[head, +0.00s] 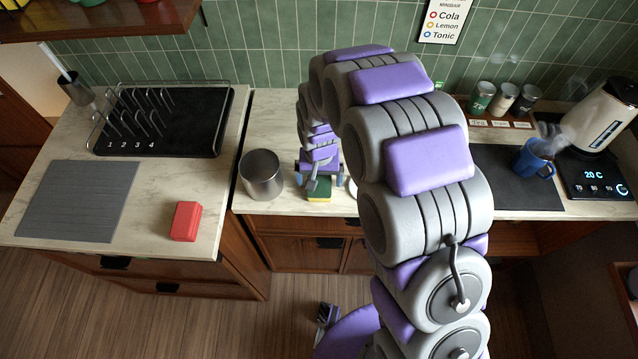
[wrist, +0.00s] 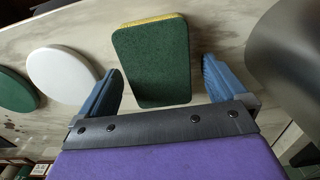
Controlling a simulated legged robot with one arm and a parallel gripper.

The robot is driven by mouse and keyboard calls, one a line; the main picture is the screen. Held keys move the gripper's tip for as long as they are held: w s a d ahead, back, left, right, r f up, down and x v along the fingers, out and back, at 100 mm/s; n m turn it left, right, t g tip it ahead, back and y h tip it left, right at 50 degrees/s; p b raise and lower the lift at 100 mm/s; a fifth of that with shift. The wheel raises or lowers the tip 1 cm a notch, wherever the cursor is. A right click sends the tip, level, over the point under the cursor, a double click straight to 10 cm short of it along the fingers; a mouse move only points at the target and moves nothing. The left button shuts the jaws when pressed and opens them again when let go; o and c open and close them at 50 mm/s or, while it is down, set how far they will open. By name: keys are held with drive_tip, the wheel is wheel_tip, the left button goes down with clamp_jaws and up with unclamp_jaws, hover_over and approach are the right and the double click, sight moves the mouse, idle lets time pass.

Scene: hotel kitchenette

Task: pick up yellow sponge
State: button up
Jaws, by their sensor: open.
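The sponge (wrist: 152,62) has a dark green scouring face and a yellow edge. In the wrist view it sits between the two blue fingers of my gripper (wrist: 162,88), with a gap on each side. In the head view the sponge (head: 319,190) is on the middle counter near its front edge, and my gripper (head: 320,182) is over it. My gripper is open and holds nothing. My arm hides part of the counter to the right of the sponge.
A metal canister (head: 261,176) stands close left of my gripper. A white disc (wrist: 62,73) and a green disc (wrist: 14,90) lie on the sponge's other side. A red block (head: 186,221) lies on the left counter. A blue mug (head: 534,158) and kettle (head: 600,115) stand far right.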

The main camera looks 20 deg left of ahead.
sight(320, 182)
drive_tip(key=shift+c, duration=0.4)
drive_tip(key=c, duration=1)
drive_tip(key=shift+r, duration=0.2)
drive_tip(key=shift+r, duration=0.25)
drive_tip(key=shift+s+d+r+p, duration=0.1)
drive_tip(key=shift+s+r+p, duration=0.15)
drive_tip(key=shift+r, duration=0.5)
drive_tip(key=shift+s+d+r+p, duration=0.15)
drive_tip(key=shift+r+p, duration=0.1)
drive_tip(key=shift+r, duration=0.45)
drive_tip(key=s+d, duration=0.2)
drive_tip(key=s, duration=0.2)
drive_tip(key=s+d+r+p, duration=0.1)
drive_tip(key=s+d, duration=0.1)
drive_tip(key=s, duration=0.3)
drive_tip(key=s+d, duration=0.2)
drive_tip(key=s, duration=0.2)
drive_tip(key=shift+s+d+r+p, duration=0.15)
drive_tip(key=shift+s+d+p, duration=0.15)
drive_tip(key=shift+p, duration=0.05)
